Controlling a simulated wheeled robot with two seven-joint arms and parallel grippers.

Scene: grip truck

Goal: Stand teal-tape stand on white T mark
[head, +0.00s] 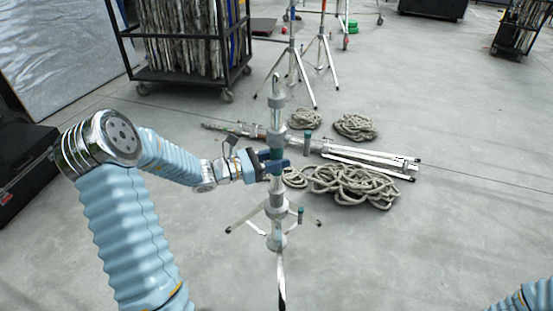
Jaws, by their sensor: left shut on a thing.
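The teal-tape stand (277,118) is a silver light stand with a teal band, upright in the middle of the head view. Its legs are spread, with one leg pointing toward me. My left gripper (274,164) is shut on its column at the teal band. I cannot tell whether its feet touch the floor. I do not make out a white T mark. Only a bit of my right arm shows at the bottom right corner; its gripper is out of view.
Another stand (372,158) lies folded on the floor behind. Rope coils (350,184) lie beside it, with smaller ones (355,127) farther back. A wheeled rack (186,76) stands back left, and upright stands (292,62) stand behind. The floor (440,245) at right is clear.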

